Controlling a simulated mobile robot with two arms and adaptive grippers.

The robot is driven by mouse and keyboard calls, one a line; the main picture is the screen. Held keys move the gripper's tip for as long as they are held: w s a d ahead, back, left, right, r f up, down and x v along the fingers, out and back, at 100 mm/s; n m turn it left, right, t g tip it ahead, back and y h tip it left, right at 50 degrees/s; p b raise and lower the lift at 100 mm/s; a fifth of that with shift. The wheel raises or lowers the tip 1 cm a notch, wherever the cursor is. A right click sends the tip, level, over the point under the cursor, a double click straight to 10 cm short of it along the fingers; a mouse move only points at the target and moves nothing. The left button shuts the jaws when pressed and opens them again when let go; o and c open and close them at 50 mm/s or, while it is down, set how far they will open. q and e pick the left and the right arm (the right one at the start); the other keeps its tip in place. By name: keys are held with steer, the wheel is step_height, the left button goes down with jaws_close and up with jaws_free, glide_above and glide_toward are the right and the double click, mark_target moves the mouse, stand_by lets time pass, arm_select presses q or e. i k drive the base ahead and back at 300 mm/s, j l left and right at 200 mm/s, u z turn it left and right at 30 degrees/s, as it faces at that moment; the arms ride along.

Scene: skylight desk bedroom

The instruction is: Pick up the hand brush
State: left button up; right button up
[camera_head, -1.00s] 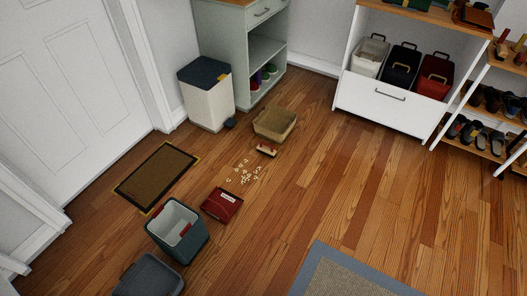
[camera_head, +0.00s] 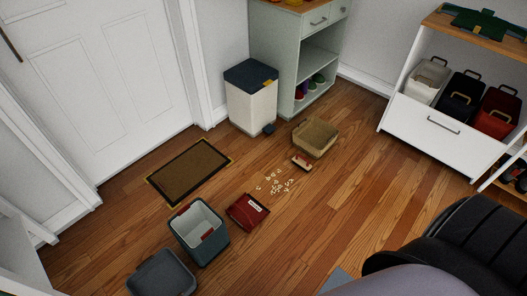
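The hand brush (camera_head: 302,162) lies on the wooden floor, a small red piece with a pale bristle edge, just in front of a tan basket. Scattered pale crumbs (camera_head: 279,183) lie to its lower left. A red dustpan (camera_head: 247,211) with a pale label lies further down left. A dark, ribbed part of my arm with a grey link fills the lower right corner; no gripper fingers show there. My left gripper is not in view. Nothing covers the brush.
The tan basket (camera_head: 315,137) and a white bin with dark lid (camera_head: 251,98) stand behind the brush. An open grey-blue bin (camera_head: 198,232), its separate lid (camera_head: 162,275) and a doormat (camera_head: 189,172) lie left. Open wooden floor (camera_head: 340,210) extends right of the brush.

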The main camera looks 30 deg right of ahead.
mark_target(298, 160)
steer(key=i+l+u, duration=0.2)
steer(key=l+u, duration=0.15)
steer(key=l, duration=0.55)
steer(key=i+l+u, duration=0.1)
steer(key=l+u, duration=0.3)
steer(key=l, duration=0.5)
steer(key=l+u, duration=0.35)
steer(key=l, duration=0.6)
steer(key=k, duration=0.05)
